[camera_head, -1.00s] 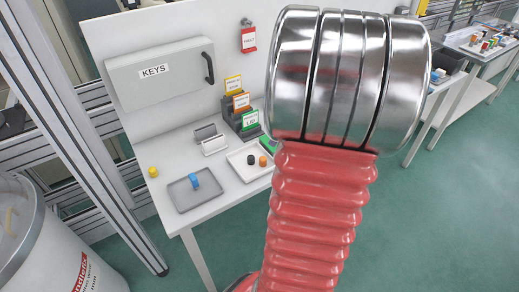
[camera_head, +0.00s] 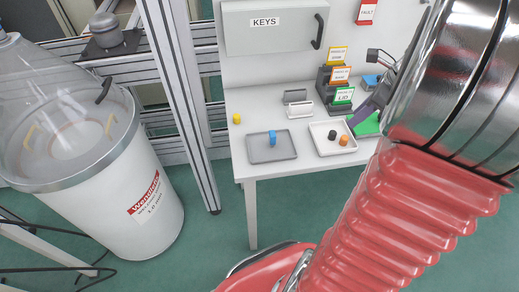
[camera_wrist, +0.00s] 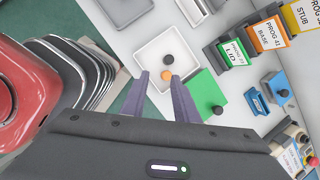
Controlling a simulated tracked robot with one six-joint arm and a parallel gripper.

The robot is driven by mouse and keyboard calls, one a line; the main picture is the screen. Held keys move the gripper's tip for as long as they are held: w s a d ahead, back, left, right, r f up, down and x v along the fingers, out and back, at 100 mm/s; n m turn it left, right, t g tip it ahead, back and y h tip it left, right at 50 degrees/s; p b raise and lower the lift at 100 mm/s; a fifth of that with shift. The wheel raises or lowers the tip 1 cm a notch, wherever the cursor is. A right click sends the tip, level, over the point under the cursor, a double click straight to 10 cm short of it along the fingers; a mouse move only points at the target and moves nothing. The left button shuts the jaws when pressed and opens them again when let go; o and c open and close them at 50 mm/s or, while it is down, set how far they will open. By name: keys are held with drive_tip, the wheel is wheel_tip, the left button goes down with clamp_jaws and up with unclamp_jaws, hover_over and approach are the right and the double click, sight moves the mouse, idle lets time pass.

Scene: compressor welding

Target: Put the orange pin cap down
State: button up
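The orange pin cap (camera_head: 344,140) stands in the white tray (camera_head: 322,147), beside a black cap (camera_head: 332,134). In the wrist view the orange cap (camera_wrist: 166,75) shows between the fingertips of my gripper (camera_wrist: 160,79). The fingers are apart with clear gaps, and neither appears to touch it. The black cap (camera_wrist: 168,60) is just beyond it. In the head view a finger of my gripper (camera_head: 362,122) shows right of the tray; the rest is hidden by my arm.
A grey tray (camera_head: 271,158) holding a blue piece is left of the white tray. A green block with a black knob (camera_wrist: 205,98) is close to my right finger. Labelled holders (camera_head: 337,78) stand behind. A yellow cap (camera_head: 237,118) is at the table's left.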

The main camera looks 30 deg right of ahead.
drive_tip(key=w+a+r+n+h, duration=0.1)
drive_tip(key=a+r+n, duration=0.2)
drive_tip(key=a+n, duration=0.55)
drive_tip(key=w+a+r+n, duration=0.1)
drive_tip(key=a+r+n, duration=0.1)
drive_tip(key=a+n, duration=0.65)
drive_tip(key=s+a+n, duration=0.3)
drive_tip(key=a+n, duration=0.3)
drive_tip(key=a, duration=0.2)
drive_tip(key=s+a+n+t, duration=0.1)
drive_tip(key=s+a+n, duration=0.2)
drive_tip(key=a+n, duration=0.4)
drive_tip(key=shift+a+r+t, duration=0.3)
drive_tip(key=shift+a+r, duration=0.15)
drive_tip(key=shift+a, duration=0.6)
drive_tip(key=shift+s, duration=0.1)
